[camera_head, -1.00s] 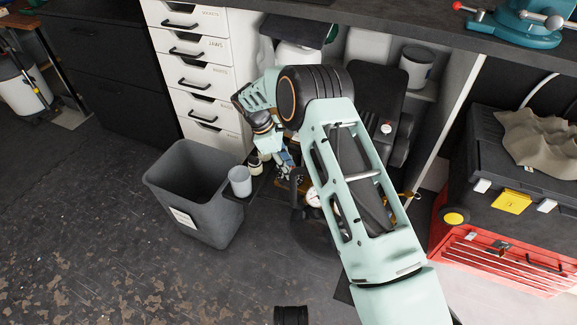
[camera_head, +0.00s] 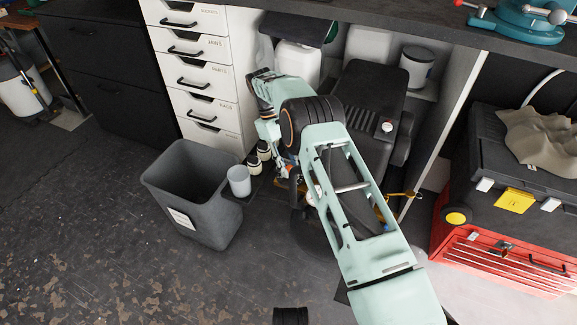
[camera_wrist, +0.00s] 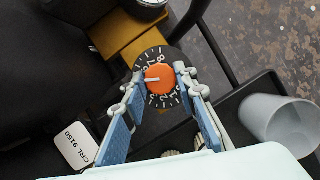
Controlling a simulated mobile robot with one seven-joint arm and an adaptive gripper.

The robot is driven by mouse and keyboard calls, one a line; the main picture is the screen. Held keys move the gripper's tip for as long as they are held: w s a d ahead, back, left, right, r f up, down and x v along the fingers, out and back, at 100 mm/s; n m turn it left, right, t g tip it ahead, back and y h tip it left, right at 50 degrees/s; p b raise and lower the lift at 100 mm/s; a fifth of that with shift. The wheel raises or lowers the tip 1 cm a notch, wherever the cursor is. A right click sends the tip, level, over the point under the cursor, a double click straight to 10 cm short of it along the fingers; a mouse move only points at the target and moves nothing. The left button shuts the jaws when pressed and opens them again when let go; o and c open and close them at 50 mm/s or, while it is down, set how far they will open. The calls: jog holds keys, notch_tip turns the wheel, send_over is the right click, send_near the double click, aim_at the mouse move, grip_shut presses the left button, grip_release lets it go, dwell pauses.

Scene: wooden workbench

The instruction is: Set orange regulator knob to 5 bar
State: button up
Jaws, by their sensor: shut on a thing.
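The orange regulator knob (camera_wrist: 159,79) shows in the wrist view, seen from above on a round black dial with white numerals (camera_wrist: 146,62). Its white pointer line faces left in that picture. The numeral at the pointer is too small to read surely. My gripper (camera_wrist: 159,76) has one fingertip on each side of the knob, closed on it. In the head view my arm covers most of the regulator, and the knob cannot be made out there.
A yellow-brown block (camera_wrist: 118,36) lies beside the dial. A pale cup (camera_wrist: 283,122) stands on a black tray near my gripper; it also shows in the head view (camera_head: 239,181). A grey bin (camera_head: 190,196) stands left. A black compressor-like machine (camera_head: 362,100) is behind my arm.

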dwell(0.5)
jog(key=o, duration=1.2)
jog(key=shift+c, duration=0.2)
notch_tip(320, 180, up, 10)
